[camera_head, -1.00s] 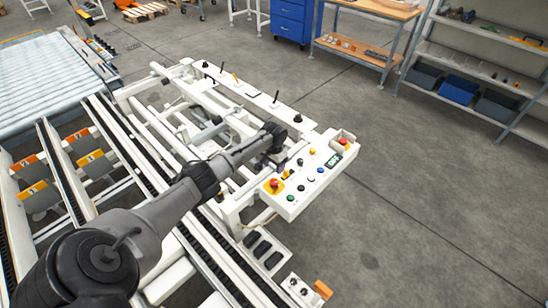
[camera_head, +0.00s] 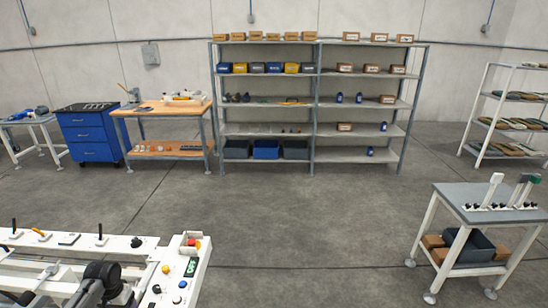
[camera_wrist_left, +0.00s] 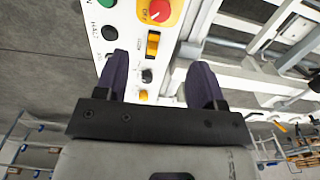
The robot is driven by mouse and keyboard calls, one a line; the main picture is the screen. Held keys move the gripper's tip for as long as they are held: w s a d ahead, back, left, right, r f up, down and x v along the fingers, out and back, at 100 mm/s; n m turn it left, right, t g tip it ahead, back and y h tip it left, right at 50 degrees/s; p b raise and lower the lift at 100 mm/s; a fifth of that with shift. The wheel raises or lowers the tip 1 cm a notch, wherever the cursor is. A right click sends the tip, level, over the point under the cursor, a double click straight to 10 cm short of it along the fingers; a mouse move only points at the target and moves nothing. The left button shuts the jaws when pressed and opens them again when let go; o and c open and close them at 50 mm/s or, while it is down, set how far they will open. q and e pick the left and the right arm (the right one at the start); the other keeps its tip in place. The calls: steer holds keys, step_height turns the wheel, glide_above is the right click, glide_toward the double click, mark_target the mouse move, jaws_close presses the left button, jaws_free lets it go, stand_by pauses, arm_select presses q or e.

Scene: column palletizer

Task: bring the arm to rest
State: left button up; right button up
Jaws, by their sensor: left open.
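My left gripper (camera_wrist_left: 160,85) is open and empty in the left wrist view, its two dark fingers apart. Between and beyond the fingers is a white control panel (camera_wrist_left: 125,45) with a red knob on yellow (camera_wrist_left: 158,10), an orange switch (camera_wrist_left: 153,43) and black and green buttons. I cannot tell the exact gap to the panel. In the head view the panel (camera_head: 198,262) is at the lower left, and part of my left arm (camera_head: 98,285) shows there. My right gripper is in neither view.
White machine frame (camera_head: 60,275) surrounds the panel. Open grey floor (camera_head: 310,220) lies beyond. A grey side table (camera_head: 480,205) stands at right. Shelves (camera_head: 317,110), a wooden workbench (camera_head: 160,108) and a blue drawer cabinet (camera_head: 90,135) stand at the back.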

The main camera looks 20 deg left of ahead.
arm_select(q)
steer(key=w+d+r+m+t+y, duration=0.2)
steer(key=w+d+r, duration=0.2)
steer(key=r, duration=0.3)
steer(key=w+d+r+m+t+y, duration=0.2)
steer(key=w+d+r, duration=0.15)
steer(key=r, duration=0.35)
steer(key=s+d+r+m+t, duration=0.1)
steer(key=s+d+r+t, duration=0.1)
steer(key=d, duration=0.5)
steer(key=s+d+r+m+t, duration=0.1)
steer(key=s+d+t, duration=0.1)
steer(key=d, duration=0.4)
steer(key=s+d+f+h, duration=0.3)
steer(key=s+d+f, duration=0.1)
steer(key=s+d, duration=1)
steer(key=s+d+f+n+g+h, duration=0.1)
steer(key=s+f+g, duration=0.1)
steer(key=s+f, duration=0.6)
steer(key=s+d+f+g, duration=0.2)
steer(key=s+f+g, duration=0.1)
steer(key=s, duration=0.9)
step_height(320, 180, up, 23)
steer(key=w+p, duration=0.1)
steer(key=p, duration=2.3)
steer(key=shift+t, duration=0.3)
